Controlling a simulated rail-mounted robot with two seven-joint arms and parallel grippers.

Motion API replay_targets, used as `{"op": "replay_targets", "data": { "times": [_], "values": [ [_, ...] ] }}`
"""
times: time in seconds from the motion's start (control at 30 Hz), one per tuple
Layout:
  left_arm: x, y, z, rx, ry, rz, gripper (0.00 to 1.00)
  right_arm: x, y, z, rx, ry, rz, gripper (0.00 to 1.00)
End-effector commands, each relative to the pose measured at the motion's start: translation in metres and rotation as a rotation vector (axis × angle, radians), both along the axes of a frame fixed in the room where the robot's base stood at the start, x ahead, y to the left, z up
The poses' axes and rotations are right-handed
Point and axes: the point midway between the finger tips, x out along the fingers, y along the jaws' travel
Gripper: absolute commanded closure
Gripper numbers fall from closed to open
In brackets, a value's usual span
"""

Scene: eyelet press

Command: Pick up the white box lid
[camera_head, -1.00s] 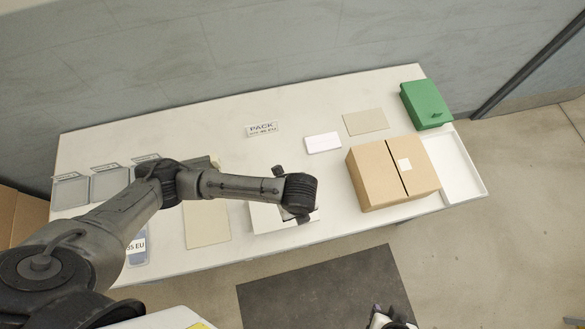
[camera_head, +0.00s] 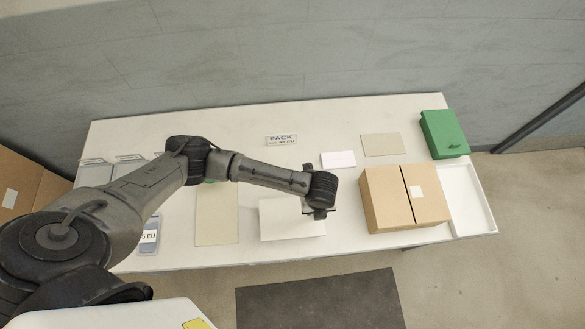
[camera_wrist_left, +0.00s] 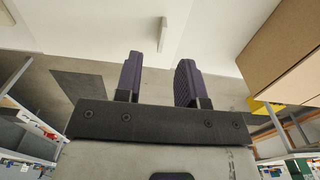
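A white box lid (camera_head: 285,222), flat and pale, lies near the front edge of the table, partly behind my left arm in the head view. My left gripper (camera_head: 318,212) is low at the lid's right edge. In the wrist view its two dark fingers (camera_wrist_left: 160,82) stand apart, with no object clearly held between them. A narrow white strip (camera_wrist_left: 163,35) shows beyond the gap; it may be the lid's edge. I cannot tell whether the fingers touch the lid. My right gripper is not in view.
A closed cardboard box (camera_head: 385,205) stands just right of my left gripper. A white tray (camera_head: 487,225) and a green box (camera_head: 443,133) are farther right. A smaller white piece (camera_head: 338,160), a beige sheet (camera_head: 381,145) and a PACK sign (camera_head: 281,141) lie behind. A beige panel (camera_head: 217,220) is left.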

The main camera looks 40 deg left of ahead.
Motion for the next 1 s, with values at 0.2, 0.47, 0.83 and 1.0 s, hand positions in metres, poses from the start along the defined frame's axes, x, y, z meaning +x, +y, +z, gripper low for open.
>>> {"op": "replay_targets", "data": {
  "times": [0.2, 0.47, 0.83, 1.0],
  "values": [
    [0.000, -0.001, -0.019, 0.001, 0.002, 0.002, 0.64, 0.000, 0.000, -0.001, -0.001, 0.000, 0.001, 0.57],
    [0.001, -0.001, -0.048, 0.000, 0.001, 0.001, 0.64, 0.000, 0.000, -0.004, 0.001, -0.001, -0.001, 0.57],
    [0.002, -0.001, -0.053, 0.000, 0.000, 0.000, 0.66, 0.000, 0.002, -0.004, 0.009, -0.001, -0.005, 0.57],
    [0.002, -0.001, -0.053, 0.000, 0.000, 0.000, 0.82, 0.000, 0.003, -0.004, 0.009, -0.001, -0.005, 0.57]
  ]
}}
